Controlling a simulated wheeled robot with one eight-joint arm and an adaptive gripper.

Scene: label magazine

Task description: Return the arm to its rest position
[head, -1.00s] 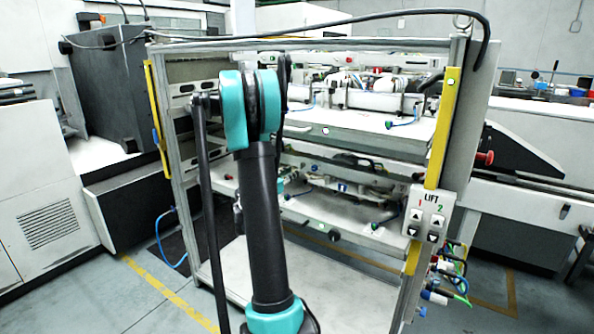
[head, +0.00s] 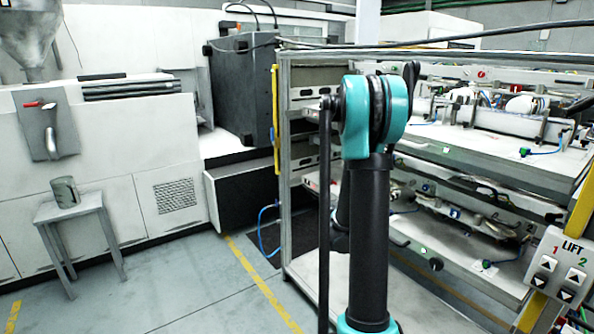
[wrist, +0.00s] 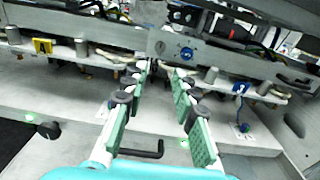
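My arm (head: 368,235) stands upright in the head view, with its teal elbow (head: 397,110) in front of the left part of the metal rack (head: 300,225). My gripper is hidden in the head view. In the wrist view my gripper (wrist: 162,73) shows with its two green-padded fingers apart and nothing held between them. Beyond the fingertips is a grey rack bar with a blue knob (wrist: 186,54). A black bent handle (wrist: 140,150) shows between the fingers, nearer the wrist; I cannot tell its distance from them.
The rack's shelves carry metal fixtures and cables. A LIFT button panel (head: 558,264) is at the right. A small grey stool (head: 75,211) with a metal can (head: 65,192) stands at the left, before a white machine (head: 115,140). The floor (head: 190,280) between stool and rack is clear.

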